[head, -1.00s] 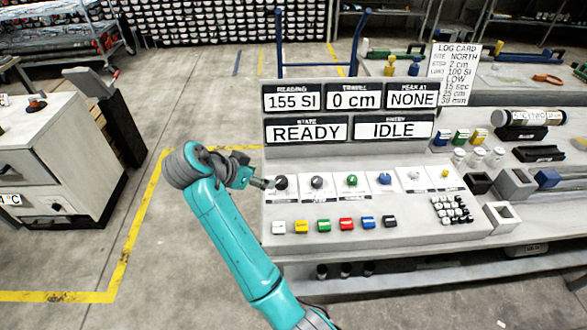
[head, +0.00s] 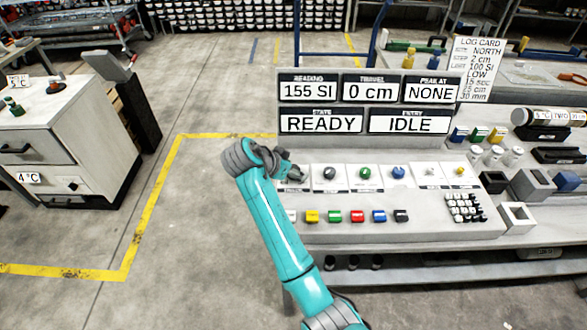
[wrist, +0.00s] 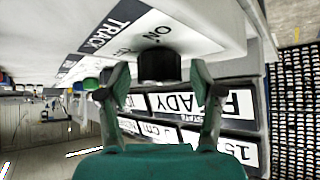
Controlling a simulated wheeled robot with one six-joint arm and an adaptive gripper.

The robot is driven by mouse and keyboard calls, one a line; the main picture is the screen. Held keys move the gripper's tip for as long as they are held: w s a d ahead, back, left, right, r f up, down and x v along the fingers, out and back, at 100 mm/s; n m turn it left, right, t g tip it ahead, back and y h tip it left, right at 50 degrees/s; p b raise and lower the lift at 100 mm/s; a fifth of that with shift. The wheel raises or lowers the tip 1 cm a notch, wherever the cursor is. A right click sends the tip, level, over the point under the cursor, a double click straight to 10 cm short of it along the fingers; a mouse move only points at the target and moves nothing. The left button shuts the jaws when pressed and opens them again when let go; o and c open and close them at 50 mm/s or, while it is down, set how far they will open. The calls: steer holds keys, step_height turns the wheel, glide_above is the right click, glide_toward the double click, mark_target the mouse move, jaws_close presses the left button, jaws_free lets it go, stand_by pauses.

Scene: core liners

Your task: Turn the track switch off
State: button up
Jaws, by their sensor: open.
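The track switch is a black round knob (wrist: 157,67) on a white panel plate lettered TRACK, with ON printed beside it. In the wrist view, which looks upside down, the knob stands between the two fingertips of my gripper (wrist: 160,84). The fingers are spread, with a gap visible on each side of the knob. In the head view my gripper (head: 294,172) is at the leftmost plate of the console's knob row and largely covers that knob. I cannot tell which way the knob points.
Other knobs, including a dark one (head: 330,173) and a green one (head: 365,173), sit to the right. A row of coloured buttons (head: 357,216) lies in front. Display panels (head: 321,122) reading READY and IDLE stand behind. The floor left of the console is open.

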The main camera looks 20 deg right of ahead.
steer(key=c, duration=1.1)
steer(key=shift+c, duration=0.2)
steer(key=shift+n+t, duration=0.3)
steer(key=n+t+y, duration=0.2)
steer(key=n, duration=0.2)
steer(key=shift+d, duration=0.1)
steer(key=n+t+y, duration=0.2)
steer(key=n+y, duration=0.1)
steer(key=n, duration=0.1)
steer(key=shift+n+y, duration=0.3)
steer(key=shift+n, duration=0.1)
steer(key=n+y, duration=0.3)
steer(key=n, duration=0.1)
steer(key=shift+n, duration=0.3)
steer(key=shift+n+g+y, duration=0.3)
steer(key=shift+n+y, duration=1.4)
steer(key=shift+n, duration=0.2)
